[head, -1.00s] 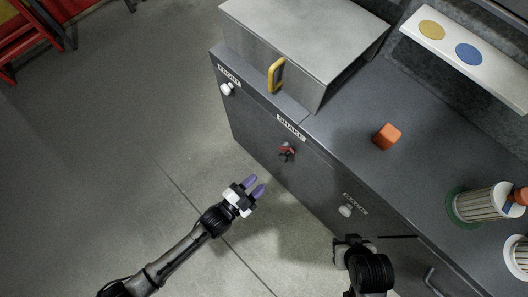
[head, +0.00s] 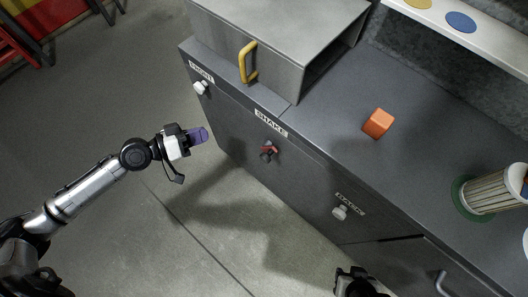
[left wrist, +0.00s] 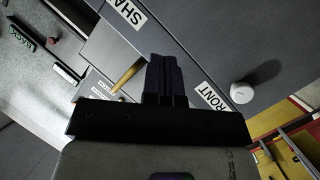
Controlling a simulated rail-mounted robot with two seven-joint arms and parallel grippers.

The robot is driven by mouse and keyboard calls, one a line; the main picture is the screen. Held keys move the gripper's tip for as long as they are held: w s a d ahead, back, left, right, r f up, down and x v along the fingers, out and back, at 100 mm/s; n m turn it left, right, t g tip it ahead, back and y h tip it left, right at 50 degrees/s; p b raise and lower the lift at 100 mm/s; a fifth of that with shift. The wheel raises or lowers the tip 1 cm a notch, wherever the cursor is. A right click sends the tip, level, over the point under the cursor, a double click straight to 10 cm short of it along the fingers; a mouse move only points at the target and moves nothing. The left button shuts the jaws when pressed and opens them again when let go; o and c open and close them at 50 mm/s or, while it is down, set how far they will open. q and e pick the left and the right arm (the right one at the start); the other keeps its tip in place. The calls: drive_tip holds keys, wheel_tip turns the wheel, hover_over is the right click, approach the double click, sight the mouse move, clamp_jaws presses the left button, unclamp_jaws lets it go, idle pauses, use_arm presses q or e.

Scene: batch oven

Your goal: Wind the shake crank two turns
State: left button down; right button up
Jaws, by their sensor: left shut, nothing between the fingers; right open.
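The shake crank (head: 268,152), small with red and dark parts, is on the grey cabinet front below the SHAKE label (head: 271,124). My left gripper (head: 202,135) is shut and empty, in front of the cabinet, left of the crank and apart from it. Its closed dark fingers also show in the left wrist view (left wrist: 165,80), where part of the SHAKE label (left wrist: 130,12) is visible but I cannot make out the crank. My right gripper (head: 350,279) is at the bottom edge of the head view, partly cut off and away from the crank; its fingers are hard to make out.
A metal oven box with a yellow handle (head: 243,63), an orange block (head: 378,123) and a ribbed container (head: 492,191) stand on the counter. Floor before the cabinet is clear.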

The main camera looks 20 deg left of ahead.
use_arm(q)
drive_tip(key=s+d+n+g+h, duration=0.2)
drive_tip(key=d+n, duration=0.1)
drive_tip(key=n+g+b, duration=0.1)
approach(268, 150)
wheel_tip(268, 150, up, 3)
drive_tip(key=w, duration=0.2)
drive_tip(key=d, duration=0.1)
drive_tip(key=d+f, duration=0.1)
drive_tip(key=d, duration=0.1)
drive_tip(key=d+f, duration=0.1)
drive_tip(key=shift+s+d+f+b, duration=0.1)
drive_tip(key=shift+s+d+b, duration=0.1)
drive_tip(key=shift+s+b, duration=0.2)
